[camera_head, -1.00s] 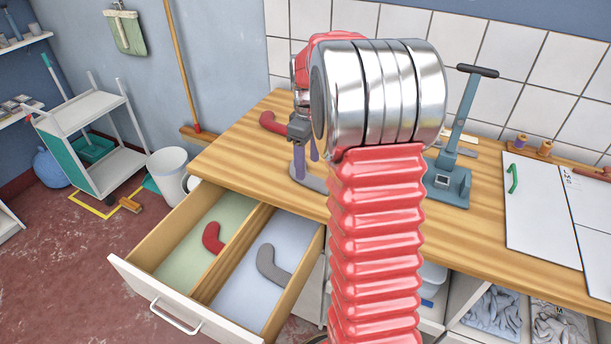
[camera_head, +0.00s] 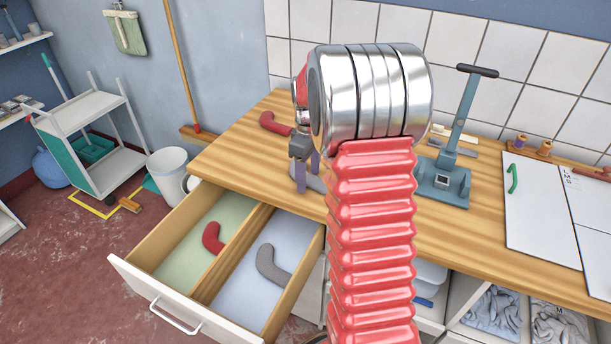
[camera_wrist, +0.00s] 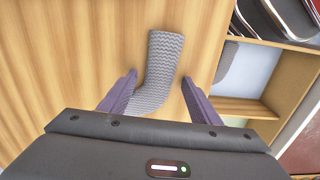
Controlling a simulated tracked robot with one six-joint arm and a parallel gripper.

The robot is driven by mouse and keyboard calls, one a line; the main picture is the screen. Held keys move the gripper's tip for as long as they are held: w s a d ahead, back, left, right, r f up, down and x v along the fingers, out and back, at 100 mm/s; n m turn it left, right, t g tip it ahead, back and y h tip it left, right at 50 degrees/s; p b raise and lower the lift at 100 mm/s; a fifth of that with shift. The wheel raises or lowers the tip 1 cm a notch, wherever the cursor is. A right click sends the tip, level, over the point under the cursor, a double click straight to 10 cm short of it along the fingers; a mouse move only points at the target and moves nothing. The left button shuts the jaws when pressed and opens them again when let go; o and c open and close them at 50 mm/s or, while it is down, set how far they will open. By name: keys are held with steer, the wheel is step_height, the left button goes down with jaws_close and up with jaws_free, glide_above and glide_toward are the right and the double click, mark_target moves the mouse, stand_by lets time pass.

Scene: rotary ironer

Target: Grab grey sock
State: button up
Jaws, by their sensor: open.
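A grey sock (camera_wrist: 160,70) with a zigzag pattern lies on the wooden worktop in the wrist view. My gripper (camera_wrist: 158,78) is open, with one purple finger on each side of the sock. The sock's lower end is hidden behind the gripper body. In the head view, part of this sock (camera_head: 316,183) shows on the worktop beside my gripper (camera_head: 307,172), and my arm hides the rest. Whether the fingers touch the worktop I cannot tell.
The open drawer (camera_head: 160,295) below the worktop (camera_head: 240,150) holds a red sock (camera_head: 212,238) and another grey sock (camera_head: 270,265) in separate compartments. A red sock (camera_head: 275,124) lies behind my gripper. A blue-grey lever press (camera_head: 445,180) stands to the right.

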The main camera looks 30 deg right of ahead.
stand_by(0.3)
steer(key=c, duration=1.1)
step_height(320, 180, up, 10)
stand_by(0.3)
steer(key=shift+s, duration=0.1)
stand_by(0.5)
